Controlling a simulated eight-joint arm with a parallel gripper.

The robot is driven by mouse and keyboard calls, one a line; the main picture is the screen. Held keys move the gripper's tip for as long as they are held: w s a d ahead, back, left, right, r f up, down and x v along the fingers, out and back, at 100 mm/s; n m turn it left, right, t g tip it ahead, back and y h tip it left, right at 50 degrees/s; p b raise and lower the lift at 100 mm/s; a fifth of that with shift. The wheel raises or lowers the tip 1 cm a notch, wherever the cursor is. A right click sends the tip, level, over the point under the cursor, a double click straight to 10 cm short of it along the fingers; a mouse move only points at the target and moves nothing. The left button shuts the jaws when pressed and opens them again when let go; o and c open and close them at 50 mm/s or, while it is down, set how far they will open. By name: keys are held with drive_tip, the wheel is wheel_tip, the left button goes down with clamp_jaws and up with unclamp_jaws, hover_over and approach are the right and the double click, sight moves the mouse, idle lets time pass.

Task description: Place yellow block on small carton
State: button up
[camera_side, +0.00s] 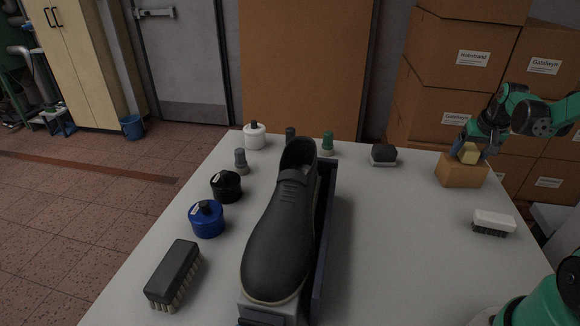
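The yellow block (468,154) is at the top of the small carton (461,172), a brown box at the right back of the table. My gripper (469,152) comes down from the upper right, with its fingers on either side of the block. The fingers look close to the block, but whether they press on it is too small to tell. The block appears to touch or sit just above the carton's top face; I cannot tell which.
A black shoe (281,235) on a dark stand fills the table's middle. A white brush (493,222) lies in front of the carton, and a dark brush (383,154) lies left of it. Jars (207,219) and a large brush (174,272) line the left.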

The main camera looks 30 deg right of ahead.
drive_tip(key=v, duration=1.2)
drive_tip(key=w+a+f+n+t+y, duration=0.1)
drive_tip(key=a+n, duration=0.3)
drive_tip(key=a, duration=1)
drive_tip(key=w+a+f+n+t+y, duration=0.1)
drive_tip(key=a+n, duration=0.4)
drive_tip(key=a, duration=0.9)
drive_tip(key=shift+a+f+t+y, duration=0.25)
drive_tip(key=shift+f+t+y, duration=0.35)
drive_tip(key=shift+f+t, duration=0.4)
